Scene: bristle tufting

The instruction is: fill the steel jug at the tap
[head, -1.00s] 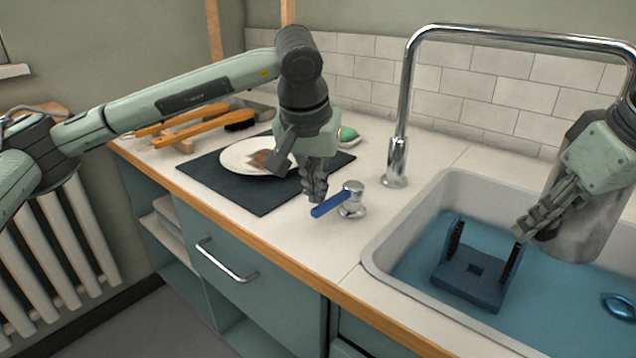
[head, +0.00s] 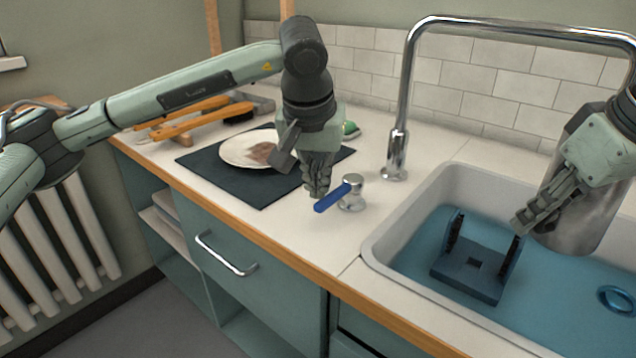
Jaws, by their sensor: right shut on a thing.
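The steel jug (head: 578,222) is at the right, held over the sink (head: 377,250) by my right gripper (head: 522,226), which is shut on it. Part of the jug is hidden behind that gripper. The chrome tap (head: 398,145) rises from the counter behind the sink and its spout arches to the right, out of view. A chrome valve with a blue lever (head: 333,198) stands on the counter left of the sink. My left gripper (head: 317,190) points down just behind the blue lever's free end; its fingers look close together, and I cannot tell whether they touch the lever.
A dark blue bristled fixture (head: 468,277) stands in the blue-bottomed sink, near the drain ring (head: 617,299). A white plate (head: 240,151) lies on a dark mat (head: 262,196), with wooden-handled brushes (head: 205,121) beyond. The counter between mat and sink is mostly clear.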

